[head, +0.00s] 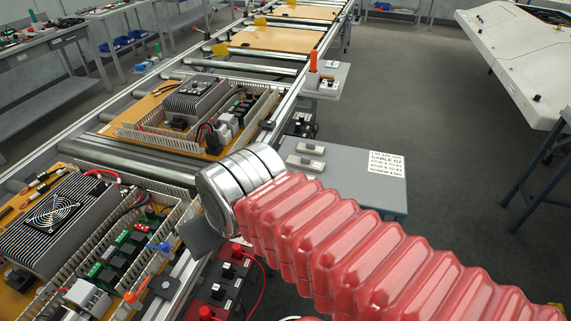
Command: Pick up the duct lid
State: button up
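My gripper (199,234) is over the right edge of the near panel, at the end of my red-sleeved arm. Only a grey flat part shows below the silver wrist rings. The fingers and anything between them are hidden, so I cannot tell whether it is open or shut. The near panel carries white slotted wiring duct (86,251) around green terminal modules; the duct stretch I see has an open top. I cannot make out the duct lid for certain in this view.
A finned unit with a fan (54,218) stands on the near panel. A second panel (100,129) lies farther along the roller conveyor (140,157). A grey side table (368,193) with small boxes stands right of the conveyor. Black boxes with red knobs (228,272) sit below my wrist.

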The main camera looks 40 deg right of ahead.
aim_at(303, 162)
jog(key=u, duration=1.7)
jog(key=k, duration=1.35)
jog(key=z, duration=1.55)
